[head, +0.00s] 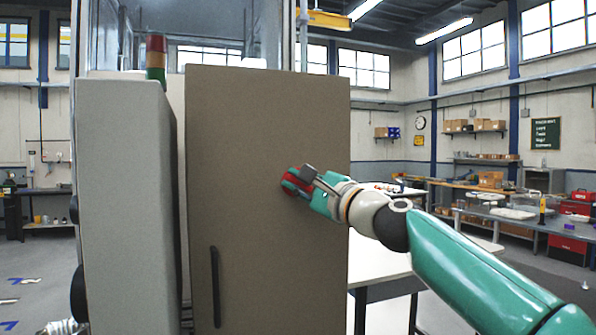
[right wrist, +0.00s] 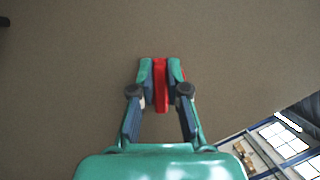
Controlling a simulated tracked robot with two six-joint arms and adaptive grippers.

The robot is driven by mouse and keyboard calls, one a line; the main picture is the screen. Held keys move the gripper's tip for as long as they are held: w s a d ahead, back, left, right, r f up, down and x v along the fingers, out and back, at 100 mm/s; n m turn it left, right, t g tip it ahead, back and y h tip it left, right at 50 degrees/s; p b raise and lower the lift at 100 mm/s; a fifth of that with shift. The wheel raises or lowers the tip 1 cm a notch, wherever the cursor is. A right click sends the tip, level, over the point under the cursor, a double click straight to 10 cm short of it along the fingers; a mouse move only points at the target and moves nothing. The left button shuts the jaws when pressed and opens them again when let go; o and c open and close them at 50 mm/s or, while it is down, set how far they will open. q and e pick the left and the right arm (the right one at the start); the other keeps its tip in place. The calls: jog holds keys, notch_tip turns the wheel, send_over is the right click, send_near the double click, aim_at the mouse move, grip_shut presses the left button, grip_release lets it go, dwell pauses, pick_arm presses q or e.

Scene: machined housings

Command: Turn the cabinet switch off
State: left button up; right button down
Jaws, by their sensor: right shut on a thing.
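The cabinet (head: 265,120) shows a brown front panel filling the middle of the head view. The red cabinet switch (head: 289,186) is on that panel, toward its right edge, and is partly covered by my gripper. My right gripper (head: 305,183) reaches in from the right and is shut on the switch. In the right wrist view, the red switch handle (right wrist: 161,88) lies between the two green fingertips (right wrist: 161,70), lengthwise along the fingers. A little red also shows beside the right finger. My left gripper is not in view.
A black vertical handle (head: 215,287) is low on the brown panel. A grey box-like housing (head: 125,190) stands left of it, with a red and green signal light (head: 156,60) behind. A white table (head: 375,262) is to the right of the cabinet.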

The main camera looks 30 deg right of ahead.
jog(key=n+p, duration=0.1)
jog(key=n, duration=0.1)
jog(key=n+g+p, duration=0.1)
jog(key=n, duration=0.1)
jog(key=f+n+g+p, duration=0.1)
jog(key=n, duration=0.1)
jog(key=shift+w+a+y+p, duration=0.1)
jog(key=shift+a+y+p, duration=0.2)
jog(key=shift+p, duration=0.1)
jog(key=shift+f, duration=0.15)
jog(key=c, duration=1.2)
grip_release()
jog(key=shift+o, duration=0.2)
jog(key=shift+d+r, duration=0.1)
jog(key=shift+r, duration=0.1)
jog(key=shift+s+d, duration=0.15)
jog(key=shift+s, duration=0.45)
jog(key=s+d, duration=0.1)
jog(key=s, duration=0.9)
jog(key=shift+s+d, duration=0.3)
